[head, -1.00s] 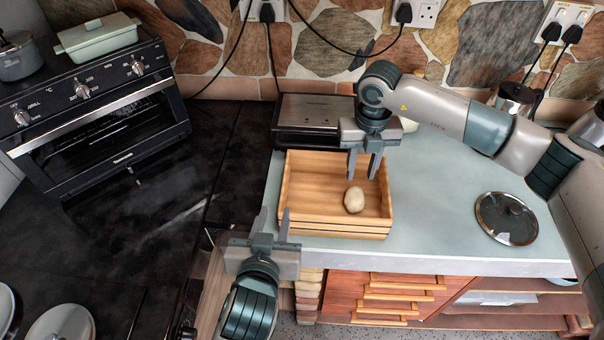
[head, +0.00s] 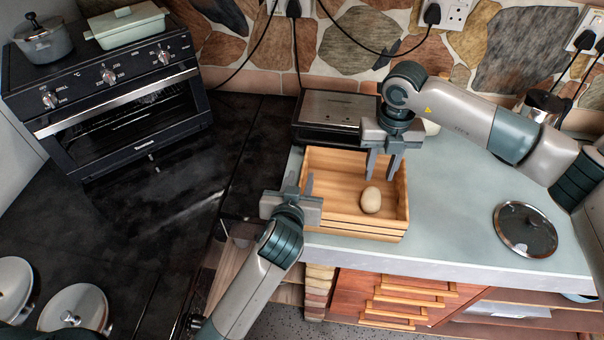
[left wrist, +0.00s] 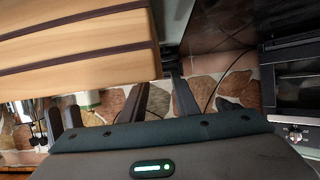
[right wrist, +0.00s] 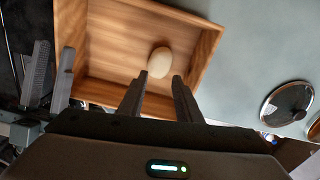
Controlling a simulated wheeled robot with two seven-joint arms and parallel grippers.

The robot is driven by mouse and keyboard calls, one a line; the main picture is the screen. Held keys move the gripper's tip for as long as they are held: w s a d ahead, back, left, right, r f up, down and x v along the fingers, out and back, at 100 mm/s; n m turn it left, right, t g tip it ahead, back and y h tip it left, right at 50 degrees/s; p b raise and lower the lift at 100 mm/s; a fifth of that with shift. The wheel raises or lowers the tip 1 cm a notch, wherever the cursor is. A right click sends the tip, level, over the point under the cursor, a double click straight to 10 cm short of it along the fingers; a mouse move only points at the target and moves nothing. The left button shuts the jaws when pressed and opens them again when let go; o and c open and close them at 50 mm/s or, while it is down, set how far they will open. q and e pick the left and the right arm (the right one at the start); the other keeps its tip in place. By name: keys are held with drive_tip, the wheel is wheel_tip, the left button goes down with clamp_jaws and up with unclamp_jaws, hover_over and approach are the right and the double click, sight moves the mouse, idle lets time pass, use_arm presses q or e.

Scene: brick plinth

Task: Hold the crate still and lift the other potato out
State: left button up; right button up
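A wooden crate (head: 345,228) stands on the pale counter. One beige potato (head: 371,200) lies inside, towards its front right; it also shows in the right wrist view (right wrist: 159,62). My right gripper (head: 383,176) is open and empty, pointing down over the crate. In the right wrist view the potato appears just beyond the gap between its fingertips (right wrist: 157,82). My left gripper (head: 300,182) is open at the crate's left side, near the front corner. The left wrist view shows the crate's slatted side (left wrist: 75,50) close to its fingers; I cannot tell whether they straddle the wall.
A grey appliance (head: 330,115) stands right behind the crate. A cream round thing (head: 431,127) is mostly hidden behind my right arm. A glass lid (head: 525,230) lies at the right. The counter between crate and lid is clear. A black oven (head: 120,95) stands left.

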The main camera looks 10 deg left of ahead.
sight(301, 176)
use_arm(q)
drive_tip(key=shift+x, duration=1.55)
clamp_jaws()
use_arm(e)
drive_tip(key=o, duration=0.9)
drive_tip(key=shift+c, duration=0.2)
drive_tip(key=shift+s, duration=0.1)
